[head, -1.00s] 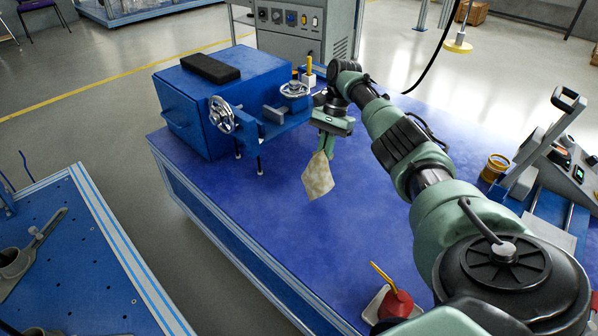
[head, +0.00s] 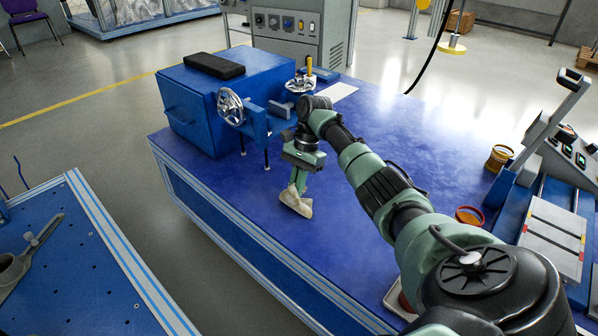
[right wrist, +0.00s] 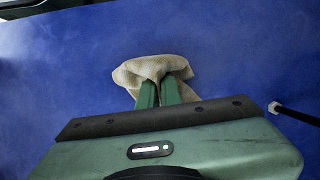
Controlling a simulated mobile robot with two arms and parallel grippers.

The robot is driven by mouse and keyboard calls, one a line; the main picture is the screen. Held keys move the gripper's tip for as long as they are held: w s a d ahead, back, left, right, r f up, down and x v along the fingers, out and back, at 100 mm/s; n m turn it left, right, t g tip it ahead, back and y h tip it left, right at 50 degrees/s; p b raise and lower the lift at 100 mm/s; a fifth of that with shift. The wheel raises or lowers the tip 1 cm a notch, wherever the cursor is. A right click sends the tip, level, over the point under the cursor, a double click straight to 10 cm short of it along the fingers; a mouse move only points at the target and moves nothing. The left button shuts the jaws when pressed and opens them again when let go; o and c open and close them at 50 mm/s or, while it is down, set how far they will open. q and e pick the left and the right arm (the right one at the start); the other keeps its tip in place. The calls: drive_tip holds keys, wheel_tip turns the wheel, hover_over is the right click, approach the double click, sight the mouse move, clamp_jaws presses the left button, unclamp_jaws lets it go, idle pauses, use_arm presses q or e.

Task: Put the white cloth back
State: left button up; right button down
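The white cloth (head: 296,203) is cream-coloured and bunched, low over the blue table top near its left edge. Its lower part appears to touch the table. My right gripper (head: 299,186) points down, with its green fingers close together on the cloth. In the right wrist view, the cloth (right wrist: 150,68) spreads in folds around and beyond the tips of the gripper (right wrist: 159,88). My left gripper is not in view.
A blue machine box (head: 200,100) with handwheels stands behind the cloth. A flat white sheet (head: 338,91) lies at the table's back. A red-rimmed container (head: 469,217) and a yellowish cup (head: 498,158) stand to the right. The table's middle is clear.

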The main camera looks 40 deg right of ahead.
drive_tip(key=shift+a+f, duration=0.2)
drive_tip(key=shift+a, duration=0.3)
drive_tip(key=c, duration=1.2)
unclamp_jaws()
